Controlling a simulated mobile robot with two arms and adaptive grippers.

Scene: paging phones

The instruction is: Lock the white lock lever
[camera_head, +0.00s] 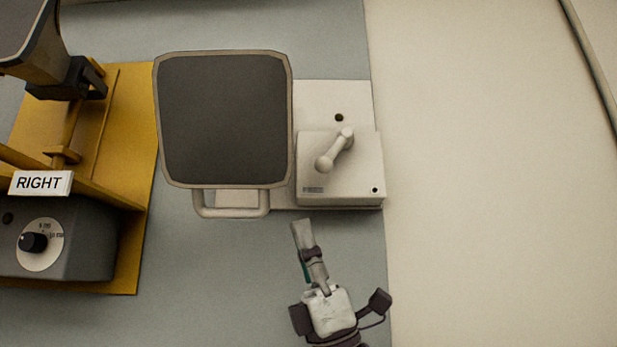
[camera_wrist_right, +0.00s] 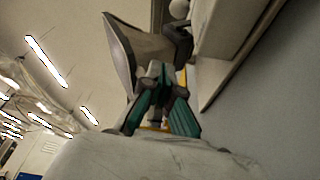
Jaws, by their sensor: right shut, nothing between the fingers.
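The white lock lever (camera_head: 335,150) is a short bar with a rounded knob, on top of a white box (camera_head: 340,182) right of a dark screen. The bar lies diagonally, its knob end pointing down-left. My right gripper (camera_head: 301,230) is shut and empty, just below the box's lower left corner in the head view, apart from the lever. In the right wrist view, its fingers (camera_wrist_right: 158,75) are together, and a pale round knob (camera_wrist_right: 179,9), probably the lever's, shows at the top edge. My left gripper is not in view.
The dark screen (camera_head: 224,120) on its stand is close left of the box. A yellow unit (camera_head: 125,250) with a RIGHT label (camera_head: 41,183) and a dial (camera_head: 38,243) stands at the left. The pale surface (camera_head: 480,200) to the right is clear.

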